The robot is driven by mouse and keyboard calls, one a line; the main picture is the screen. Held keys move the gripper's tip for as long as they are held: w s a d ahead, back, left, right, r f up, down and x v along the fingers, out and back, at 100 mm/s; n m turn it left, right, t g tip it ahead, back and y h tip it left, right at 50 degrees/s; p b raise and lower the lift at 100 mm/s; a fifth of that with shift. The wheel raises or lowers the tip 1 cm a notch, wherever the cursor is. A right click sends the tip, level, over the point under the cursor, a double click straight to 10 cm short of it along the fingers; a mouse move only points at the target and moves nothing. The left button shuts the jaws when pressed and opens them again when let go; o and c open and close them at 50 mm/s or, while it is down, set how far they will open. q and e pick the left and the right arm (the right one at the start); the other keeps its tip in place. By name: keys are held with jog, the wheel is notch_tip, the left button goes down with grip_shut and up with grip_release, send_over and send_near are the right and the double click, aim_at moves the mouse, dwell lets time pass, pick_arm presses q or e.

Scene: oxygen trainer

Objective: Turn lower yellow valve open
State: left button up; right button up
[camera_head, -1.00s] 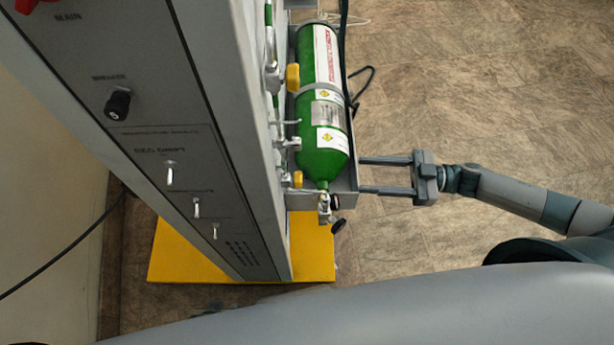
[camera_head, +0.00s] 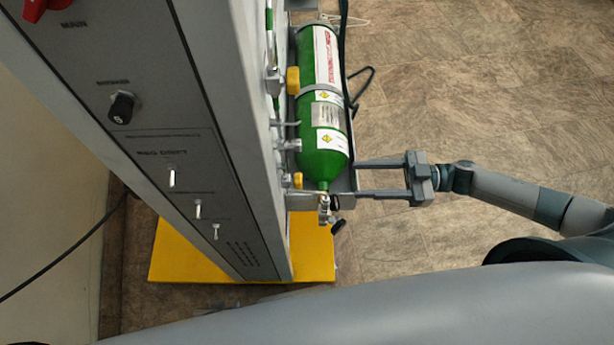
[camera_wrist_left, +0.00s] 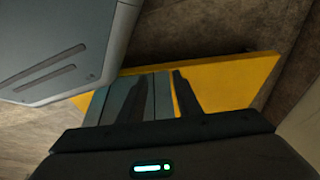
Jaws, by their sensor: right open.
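The lower yellow valve (camera_head: 298,180) is a small knob on the side of the grey cabinet, left of the neck of a green gas cylinder (camera_head: 322,160). A larger yellow knob (camera_head: 293,80) sits higher on the same side. My right gripper (camera_head: 357,180) is open and empty. Its fingertips are at the right edge of the cylinder's bracket, apart from the lower yellow valve, with the cylinder's neck between them in the picture. My left gripper (camera_wrist_left: 158,75) shows only in the left wrist view, with a gap between its fingers, above the yellow base plate.
The grey cabinet (camera_head: 165,150) has a black knob and several switches. Its yellow base plate (camera_head: 315,250) lies on the floor. A black hose (camera_head: 343,60) runs beside the cylinder. Tiled floor to the right is clear around my right arm.

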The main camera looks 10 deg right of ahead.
aim_at(298, 181)
pick_arm(q)
jog(key=w+d+r+t+p, duration=0.2)
jog(key=d, duration=0.1)
jog(key=shift+w+r+h+p, duration=0.1)
jog(key=shift+w+h+p, duration=0.3)
pick_arm(e)
jog(key=w+a, duration=0.2)
jog(key=a, duration=1.2)
jog(key=shift+w, duration=0.4)
jog(key=c, duration=1.1)
